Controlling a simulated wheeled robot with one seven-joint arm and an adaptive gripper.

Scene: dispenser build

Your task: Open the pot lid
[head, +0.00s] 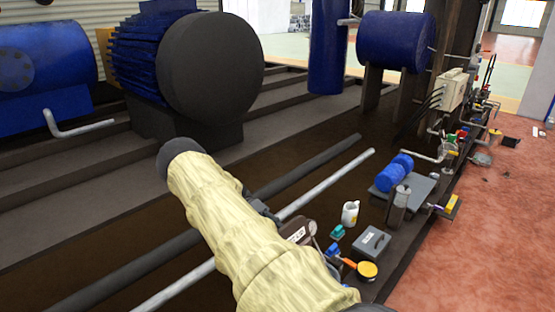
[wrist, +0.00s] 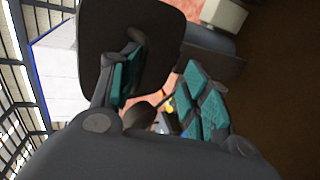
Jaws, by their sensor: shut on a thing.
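A dark brown, flat, rounded piece (wrist: 165,25), which looks like the pot lid, fills the upper middle of the wrist view. My gripper (wrist: 160,88) has teal pads on its two fingers. The left finger overlaps the dark piece and the right finger is just beside it. The gripper is shut on this piece, though the exact contact is hard to see. I cannot make out the pot body clearly in either view.
A white jug (head: 350,213), a grey box (head: 371,244), a yellow-topped round item (head: 367,271) and a grey canister (head: 398,204) stand right of my arm. Blue cylinders (head: 390,177) lie behind them. A long pale pipe (head: 345,172) runs behind my arm. Open reddish floor (head: 470,250) is at right.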

